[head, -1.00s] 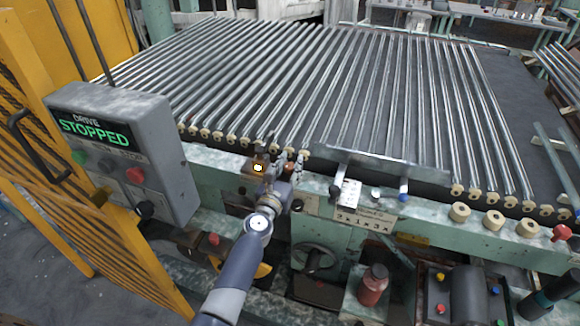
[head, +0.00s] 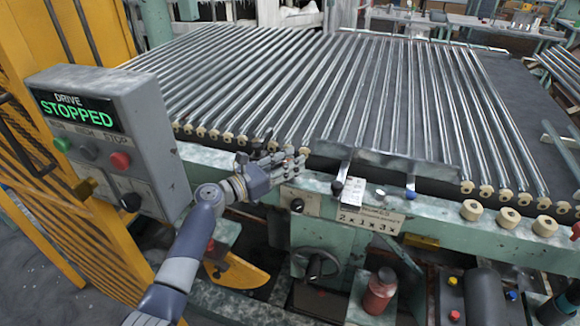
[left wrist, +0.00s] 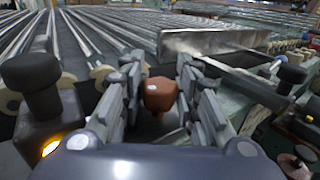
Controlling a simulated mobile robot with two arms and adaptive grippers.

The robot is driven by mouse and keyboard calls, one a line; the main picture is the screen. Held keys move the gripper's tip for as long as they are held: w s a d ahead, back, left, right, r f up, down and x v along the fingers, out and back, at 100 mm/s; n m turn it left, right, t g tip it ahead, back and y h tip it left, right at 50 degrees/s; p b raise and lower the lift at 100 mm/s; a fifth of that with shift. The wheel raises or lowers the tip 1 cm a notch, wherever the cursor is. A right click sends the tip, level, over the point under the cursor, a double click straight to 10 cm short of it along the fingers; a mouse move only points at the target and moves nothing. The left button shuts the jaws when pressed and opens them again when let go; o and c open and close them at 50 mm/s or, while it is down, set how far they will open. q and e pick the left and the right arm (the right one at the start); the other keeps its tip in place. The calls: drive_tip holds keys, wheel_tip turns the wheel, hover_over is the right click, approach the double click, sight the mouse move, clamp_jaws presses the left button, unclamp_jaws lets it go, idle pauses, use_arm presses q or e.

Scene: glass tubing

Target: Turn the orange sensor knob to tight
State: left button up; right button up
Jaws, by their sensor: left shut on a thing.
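The orange sensor knob (left wrist: 158,93) looks brownish orange with a pale spot and sits between the two finger rows in the left wrist view. My left gripper (left wrist: 155,88) is shut on it, with a finger row along each side. In the head view my left gripper (head: 280,160) reaches in from the left over the green front rail, and its fingers hide the knob. I cannot read any tight mark or the knob's angle. My right gripper is not in view.
A black knob (left wrist: 29,80) on a block with a lit amber lamp stands close left of the gripper. A metal plate (head: 388,168) with end knobs lies to the right. The grey drive box (head: 110,135) reads STOPPED. Glass tubes (head: 300,85) on rollers lie behind.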

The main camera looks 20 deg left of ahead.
use_arm(q)
drive_tip(key=shift+f, duration=0.15)
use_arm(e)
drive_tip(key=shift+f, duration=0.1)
use_arm(q)
drive_tip(key=o, duration=1.1)
drive_tip(key=shift+c, duration=0.2)
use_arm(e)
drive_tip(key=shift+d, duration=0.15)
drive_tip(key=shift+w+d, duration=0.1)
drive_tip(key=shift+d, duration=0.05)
